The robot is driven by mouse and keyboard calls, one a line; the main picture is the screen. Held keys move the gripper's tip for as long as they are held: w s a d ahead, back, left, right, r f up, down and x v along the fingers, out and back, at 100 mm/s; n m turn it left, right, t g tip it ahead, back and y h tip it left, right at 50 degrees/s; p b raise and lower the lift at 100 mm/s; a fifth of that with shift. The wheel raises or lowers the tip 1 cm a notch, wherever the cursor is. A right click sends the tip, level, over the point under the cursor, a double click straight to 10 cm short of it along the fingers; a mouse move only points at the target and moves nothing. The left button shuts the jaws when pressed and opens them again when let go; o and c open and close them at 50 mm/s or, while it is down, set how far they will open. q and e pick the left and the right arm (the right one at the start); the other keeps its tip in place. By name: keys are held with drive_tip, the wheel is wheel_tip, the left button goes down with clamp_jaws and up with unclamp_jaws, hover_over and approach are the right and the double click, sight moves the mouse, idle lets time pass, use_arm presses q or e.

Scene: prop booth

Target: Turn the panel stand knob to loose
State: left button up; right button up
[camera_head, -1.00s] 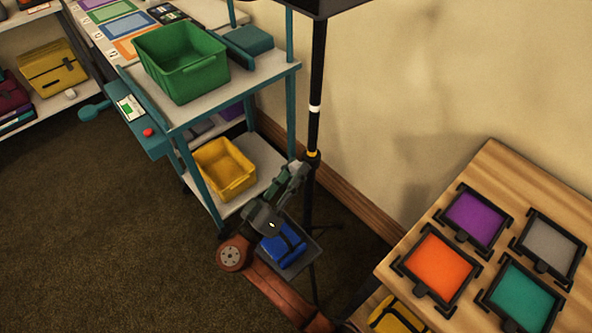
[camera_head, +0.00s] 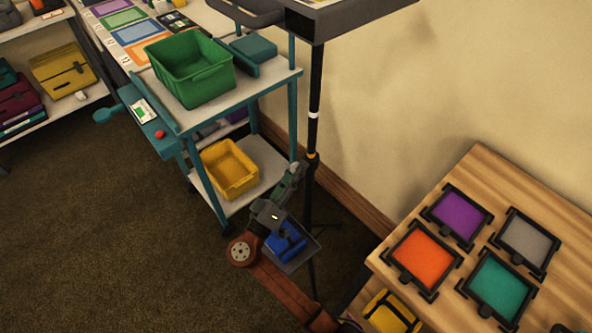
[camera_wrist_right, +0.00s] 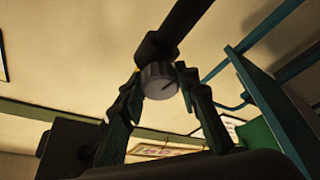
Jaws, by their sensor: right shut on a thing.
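The panel stand is a thin black pole (camera_head: 314,120) with white and yellow bands, rising to a dark panel (camera_head: 345,14) at the top edge. Its knob (camera_wrist_right: 159,82) is a grey ribbed cylinder with a dark line on its face, on a black collar in the right wrist view. My right gripper (camera_wrist_right: 157,85) has one finger on each side of the knob and is shut on it. In the head view my right gripper (camera_head: 296,175) is at the pole just below the yellow band, hiding the knob there. My left gripper is not in view.
A teal cart (camera_head: 265,88) with a green bin (camera_head: 190,72) and a yellow bin (camera_head: 229,168) stands left of the pole. A blue item (camera_head: 285,240) sits on a dark tray behind my right arm. A wooden table (camera_head: 480,172) with coloured framed panels is at the right.

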drive_tip(key=shift+a, duration=0.1)
drive_tip(key=o, duration=1.2)
drive_tip(key=shift+c, duration=0.2)
drive_tip(key=v, duration=1.2)
